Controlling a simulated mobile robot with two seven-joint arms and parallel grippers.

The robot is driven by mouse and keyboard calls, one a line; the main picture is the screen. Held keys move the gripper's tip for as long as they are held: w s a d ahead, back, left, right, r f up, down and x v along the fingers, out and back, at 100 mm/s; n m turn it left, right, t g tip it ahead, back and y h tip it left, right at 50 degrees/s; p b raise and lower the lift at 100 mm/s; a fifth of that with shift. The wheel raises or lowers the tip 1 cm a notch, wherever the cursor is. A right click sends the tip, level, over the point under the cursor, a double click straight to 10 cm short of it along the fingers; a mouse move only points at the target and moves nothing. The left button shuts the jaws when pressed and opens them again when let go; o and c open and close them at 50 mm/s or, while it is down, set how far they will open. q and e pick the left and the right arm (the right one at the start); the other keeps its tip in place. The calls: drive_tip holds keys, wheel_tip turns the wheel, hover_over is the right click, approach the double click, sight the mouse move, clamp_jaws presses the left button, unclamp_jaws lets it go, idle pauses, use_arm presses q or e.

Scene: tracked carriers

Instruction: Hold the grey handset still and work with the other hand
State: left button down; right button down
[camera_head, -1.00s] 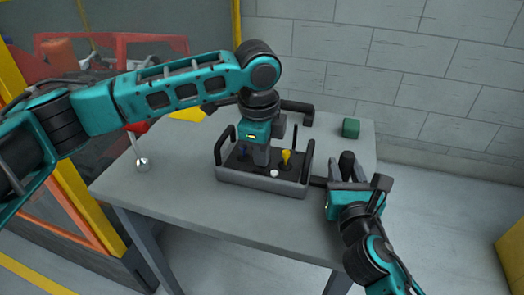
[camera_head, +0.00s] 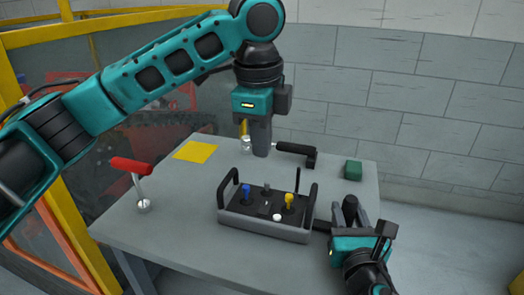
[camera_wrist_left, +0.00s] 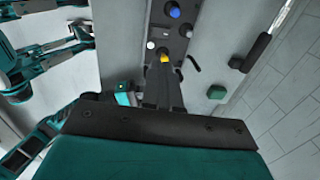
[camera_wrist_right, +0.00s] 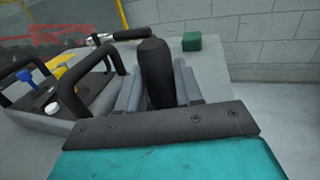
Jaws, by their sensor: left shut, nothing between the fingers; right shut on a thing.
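The grey handset (camera_head: 262,226) rests on the table, a control box with black side handles, a blue lever (camera_head: 246,193), a yellow lever (camera_head: 289,200), a small grey lever (camera_head: 265,189) and a white knob (camera_head: 277,217). My left gripper (camera_head: 262,153) is shut and empty, pointing down above the handset and apart from it. In the left wrist view its fingertips (camera_wrist_left: 164,72) partly cover the yellow lever. My right gripper (camera_head: 350,221) is shut on an upright black grip (camera_wrist_right: 154,70) at the handset's right side, joined by a dark bar (camera_head: 322,226).
A red-handled lever (camera_head: 132,166) stands at the table's left. A black-handled lever (camera_head: 295,149) and a yellow square (camera_head: 195,152) lie towards the back. A green block (camera_head: 353,170) sits at the back right. A yellow-framed barrier is at left; a block wall stands behind.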

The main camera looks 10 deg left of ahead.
sight(267, 203)
use_arm(q)
drive_tip(key=shift+w, duration=0.1)
drive_tip(key=shift+w+d, duration=0.1)
drive_tip(key=shift+w, duration=0.55)
drive_tip(key=f, duration=0.4)
drive_tip(key=w+f, duration=0.1)
drive_tip(key=f, duration=0.8)
drive_tip(key=shift+w+d+f, duration=0.1)
drive_tip(key=shift+w+f, duration=0.25)
drive_tip(key=shift+f, duration=0.05)
drive_tip(key=shift+f, duration=0.2)
drive_tip(key=shift+s, duration=0.1)
